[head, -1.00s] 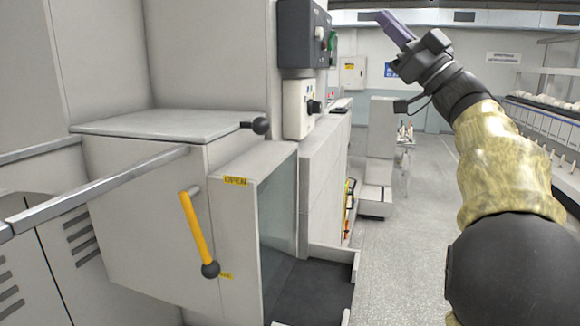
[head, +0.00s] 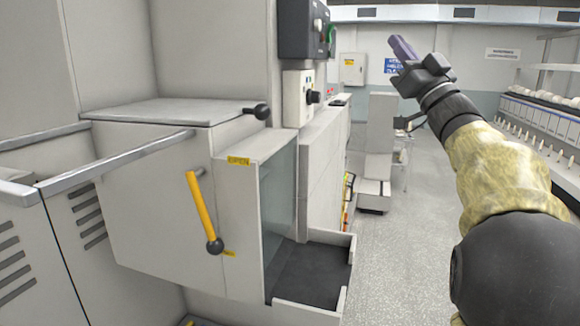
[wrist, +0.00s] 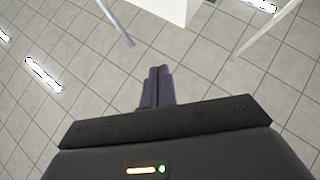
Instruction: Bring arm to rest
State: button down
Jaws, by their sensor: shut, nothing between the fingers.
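My gripper (head: 404,48) is raised at the upper right of the head view, at the end of my arm in its mottled yellow sleeve. Its fingers point up and to the left, and nothing is held. In the wrist view the two purple-grey fingers (wrist: 157,86) lie side by side, closed together, with only a tiled surface and a few pale structures beyond them. The gripper appears apart from everything around it.
A grey machine (head: 170,190) with a yellow-handled lever (head: 203,212), a rail (head: 120,162) and a dark-floored tray (head: 345,290) fills the left. A shelf with bobbins (head: 540,118) runs along the right. Open floor (head: 400,260) lies between.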

jog(key=w+d+f+m+h+b, duration=0.1)
jog(key=w+d+f+m+h, duration=0.1)
jog(key=f+m+h, duration=0.45)
jog(key=w+d+f+m+h+b, duration=0.25)
jog(key=f+h, duration=0.45)
jog(key=f, duration=0.5)
notch_tip(320, 180, down, 20)
jog(key=s+a+m+g+h+b, duration=0.1)
jog(key=s+a+g+h+b, duration=0.1)
jog(key=g, duration=0.5)
jog(key=s+a+f+g+b, duration=0.1)
jog(key=s+a+f+g, duration=0.15)
jog(key=s+f, duration=0.45)
jog(key=s+a+f+g+b, duration=0.1)
jog(key=s+f+g, duration=0.25)
jog(key=f, duration=0.75)
jog(key=s+a+f+n+g+y+b, duration=0.1)
jog(key=s+a+f+g, duration=0.1)
jog(key=s+f, duration=0.4)
jog(key=s+a+f+n+g+b, duration=0.1)
jog(key=s+f+g, duration=0.4)
jog(key=s, duration=0.5)
jog(key=shift+s+a+f+n+y, duration=0.25)
jog(key=shift+a+f+n+y, duration=0.1)
jog(key=shift+a+f+n, duration=0.4)
